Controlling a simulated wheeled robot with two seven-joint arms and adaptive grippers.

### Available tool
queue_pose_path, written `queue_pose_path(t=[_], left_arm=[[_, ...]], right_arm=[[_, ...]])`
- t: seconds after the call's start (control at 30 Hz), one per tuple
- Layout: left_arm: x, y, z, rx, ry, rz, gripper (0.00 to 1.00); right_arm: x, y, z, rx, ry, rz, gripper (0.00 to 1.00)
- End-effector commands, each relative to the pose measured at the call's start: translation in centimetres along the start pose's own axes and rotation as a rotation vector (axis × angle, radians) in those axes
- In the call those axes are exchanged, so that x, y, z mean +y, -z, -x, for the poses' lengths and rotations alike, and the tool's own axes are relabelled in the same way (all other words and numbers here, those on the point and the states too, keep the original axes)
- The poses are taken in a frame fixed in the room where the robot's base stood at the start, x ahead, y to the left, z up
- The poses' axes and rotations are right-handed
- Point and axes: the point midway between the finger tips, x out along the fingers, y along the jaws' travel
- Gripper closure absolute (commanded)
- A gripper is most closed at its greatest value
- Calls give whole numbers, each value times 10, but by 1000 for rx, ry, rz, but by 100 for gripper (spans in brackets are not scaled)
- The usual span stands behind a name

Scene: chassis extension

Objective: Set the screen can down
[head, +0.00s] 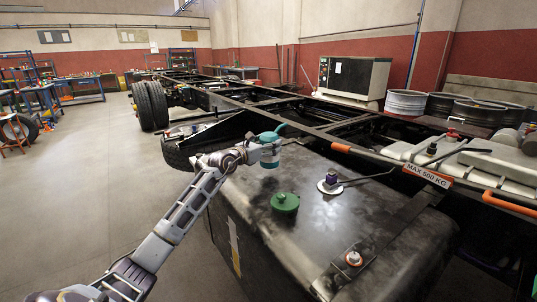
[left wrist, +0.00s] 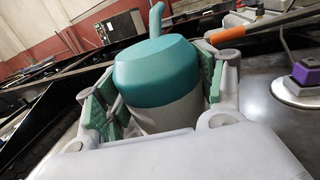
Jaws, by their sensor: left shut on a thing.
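The screen can (head: 270,158) is a small grey can with a teal top and a teal spout or handle on it. It also fills the middle of the left wrist view (left wrist: 160,75), upright or nearly so. My left gripper (head: 258,154) is shut on it, with green-padded fingers on both sides of the can. The can is over the far left part of the dark tank (head: 310,235). The can's bottom is hidden by the gripper in the left wrist view, and I cannot tell if it touches the tank. My right gripper is not in view.
A green cap (head: 285,203) sits on the tank, right of and nearer than the can. A chassis rail with an orange-ended bar (head: 355,150) runs behind. Bare tank top lies around the cap.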

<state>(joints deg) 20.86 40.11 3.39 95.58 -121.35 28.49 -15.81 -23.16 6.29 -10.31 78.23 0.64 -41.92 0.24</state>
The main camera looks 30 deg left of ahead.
Motion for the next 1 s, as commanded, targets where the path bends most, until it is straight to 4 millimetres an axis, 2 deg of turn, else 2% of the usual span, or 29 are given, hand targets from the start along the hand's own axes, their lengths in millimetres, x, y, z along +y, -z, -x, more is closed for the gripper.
queue_pose_path(t=[0.23, 0.43, 0.6, 0.73, 1.0], left_arm=[[0, 0, 0, -2, 0, 0, 64], [0, 16, 0, -1, -1, -1, 64], [0, 32, 0, 0, 0, -1, 64], [0, 36, 0, -2, -1, -1, 64], [0, 36, 0, -2, -1, -1, 64]], right_arm=[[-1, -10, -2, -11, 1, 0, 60], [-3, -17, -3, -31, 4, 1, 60], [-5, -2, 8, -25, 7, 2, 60], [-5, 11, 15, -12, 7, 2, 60], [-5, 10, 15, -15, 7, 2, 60]])
